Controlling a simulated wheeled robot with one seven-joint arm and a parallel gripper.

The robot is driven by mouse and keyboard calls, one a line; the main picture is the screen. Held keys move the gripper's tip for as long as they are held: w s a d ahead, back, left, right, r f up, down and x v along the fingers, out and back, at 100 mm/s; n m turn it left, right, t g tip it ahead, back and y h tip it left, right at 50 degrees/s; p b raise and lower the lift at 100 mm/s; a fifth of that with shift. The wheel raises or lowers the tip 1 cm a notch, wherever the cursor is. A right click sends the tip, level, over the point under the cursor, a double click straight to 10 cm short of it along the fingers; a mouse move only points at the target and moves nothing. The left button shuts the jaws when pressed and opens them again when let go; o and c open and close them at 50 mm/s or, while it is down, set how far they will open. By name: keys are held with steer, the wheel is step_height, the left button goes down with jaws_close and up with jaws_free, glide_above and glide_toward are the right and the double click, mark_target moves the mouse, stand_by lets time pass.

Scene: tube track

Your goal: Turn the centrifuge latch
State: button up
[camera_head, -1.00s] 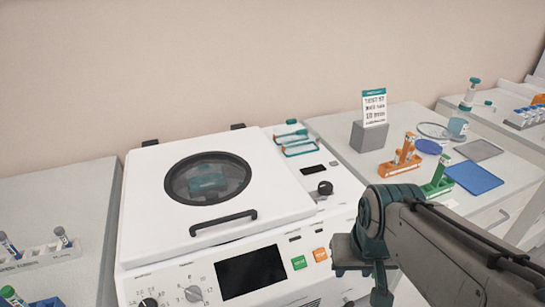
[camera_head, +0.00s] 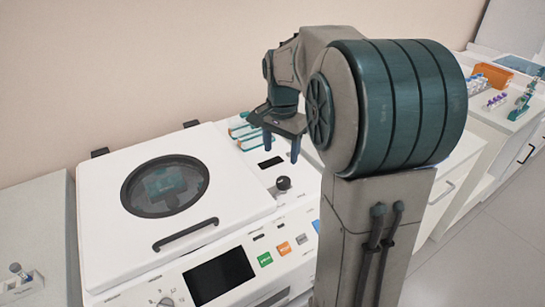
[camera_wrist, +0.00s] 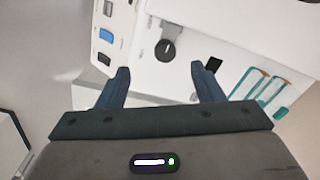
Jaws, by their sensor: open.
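The white centrifuge (camera_head: 100,230) stands at the left with its lid closed; a round window (camera_head: 165,186) and a dark handle (camera_head: 186,235) show on the lid. The latch, a black round knob (camera_head: 283,184), sits on the panel right of the lid. My gripper (camera_head: 281,152) is open and empty, above and behind the knob in the head view. In the wrist view its two fingers (camera_wrist: 160,78) are spread apart, touching nothing.
Teal-trimmed holders (camera_head: 245,135) and a small black panel (camera_head: 271,162) lie close to my gripper. A screen (camera_head: 219,275), a green button (camera_head: 265,259) and an orange button (camera_head: 284,248) are on the front. A bench with racks (camera_head: 495,90) stands at right.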

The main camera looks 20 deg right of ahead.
mark_target(283, 180)
steer(key=w+f, duration=0.1)
steer(key=f, duration=0.3)
steer(key=w+d+f+m+p, duration=0.1)
steer(key=f, duration=0.4)
steer(key=w+d+f+m+p, duration=0.1)
steer(key=f, duration=0.3)
steer(key=shift+d+f, duration=0.1)
steer(key=shift+f, duration=0.2)
steer(key=c, duration=1)
